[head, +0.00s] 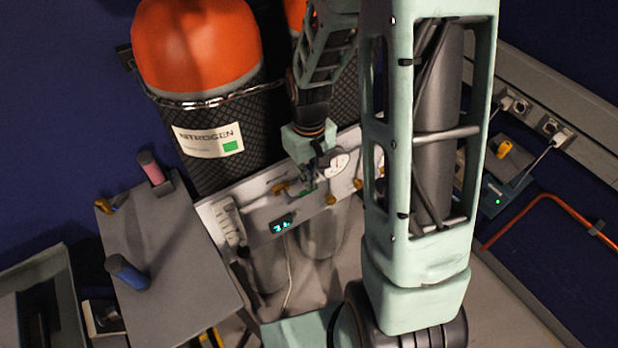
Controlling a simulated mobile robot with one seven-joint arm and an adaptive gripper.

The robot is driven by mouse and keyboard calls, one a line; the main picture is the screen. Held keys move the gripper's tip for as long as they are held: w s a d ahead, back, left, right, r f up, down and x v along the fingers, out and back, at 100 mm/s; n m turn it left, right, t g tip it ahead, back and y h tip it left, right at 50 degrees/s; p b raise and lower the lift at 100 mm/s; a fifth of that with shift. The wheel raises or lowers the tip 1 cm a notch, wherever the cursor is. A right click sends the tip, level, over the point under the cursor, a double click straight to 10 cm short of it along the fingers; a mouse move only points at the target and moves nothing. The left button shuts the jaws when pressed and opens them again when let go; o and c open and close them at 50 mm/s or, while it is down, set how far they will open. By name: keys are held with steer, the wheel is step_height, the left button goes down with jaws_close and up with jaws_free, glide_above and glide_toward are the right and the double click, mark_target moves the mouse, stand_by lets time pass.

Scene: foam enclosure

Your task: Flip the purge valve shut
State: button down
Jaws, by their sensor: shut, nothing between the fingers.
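A pale valve panel (255,206) stands in front of the gas cylinders. It carries small yellow handles, one on the left (280,188), one in the middle (331,198) and one on the right (358,184). I cannot tell which of them is the purge valve, or its position. A round white gauge (334,164) sits among them. My gripper (309,192) is shut and empty, pointing down at the panel between the left and middle handles. Whether it touches a handle is too small to tell. My wrist and arm hide part of the panel.
An orange-topped nitrogen cylinder (205,130) stands behind the panel, with another partly hidden beside it. A lit digital display (282,225) is below the handles. A grey table (185,265) with a blue-handled tool (127,271) stands at left. An orange pipe (545,205) runs at right.

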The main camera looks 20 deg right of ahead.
mark_target(313, 190)
steer(key=shift+w+d+f+g+y+p, duration=0.1)
steer(key=shift+d+f+g+y+p, duration=0.25)
steer(key=shift+y, duration=0.55)
steer(key=shift+d+f+y, duration=0.1)
steer(key=shift+f+y, duration=0.2)
steer(key=f+y, duration=0.1)
steer(key=f+g+y+b, duration=0.1)
steer(key=shift+w+d+y, duration=0.15)
steer(key=shift+d+y, duration=0.05)
steer(key=shift+y, duration=0.1)
steer(key=shift+f+y+b, duration=0.35)
steer(key=shift+y+b, duration=0.05)
steer(key=shift+b, duration=0.1)
steer(key=shift+f+b, duration=0.6)
steer(key=shift+b, duration=0.05)
steer(key=shift+a, duration=0.1)
